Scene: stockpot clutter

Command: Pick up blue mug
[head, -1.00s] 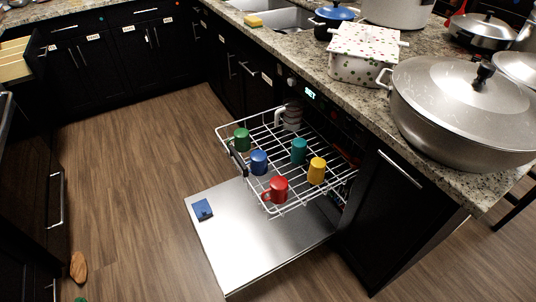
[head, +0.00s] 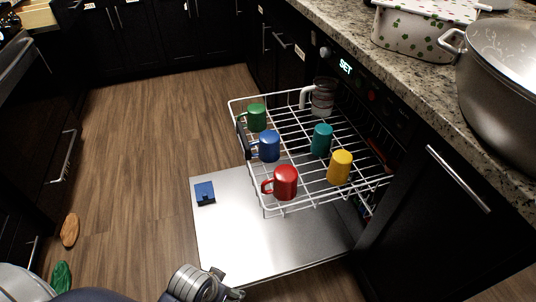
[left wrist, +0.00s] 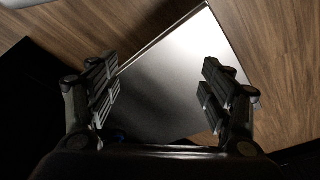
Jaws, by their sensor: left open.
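The blue mug (head: 269,146) stands in the pulled-out white dishwasher rack (head: 305,175), near the rack's left edge, its handle toward the left. The green mug (head: 257,117) is behind it, the red mug (head: 286,183) in front, and the teal cup (head: 322,140) to its right. My left gripper (left wrist: 160,76) is open and empty in the left wrist view, over the open dishwasher door (left wrist: 165,85). In the head view only part of my left arm shows at the bottom, well in front of the rack. No mug shows in the left wrist view.
A yellow mug (head: 340,168) and a clear cup (head: 323,97) also stand in the rack. A blue block-like item (head: 204,193) lies on the open door. The counter (head: 345,40) with a large pot (head: 505,85) borders the right. The wood floor (head: 150,150) at left is mostly clear.

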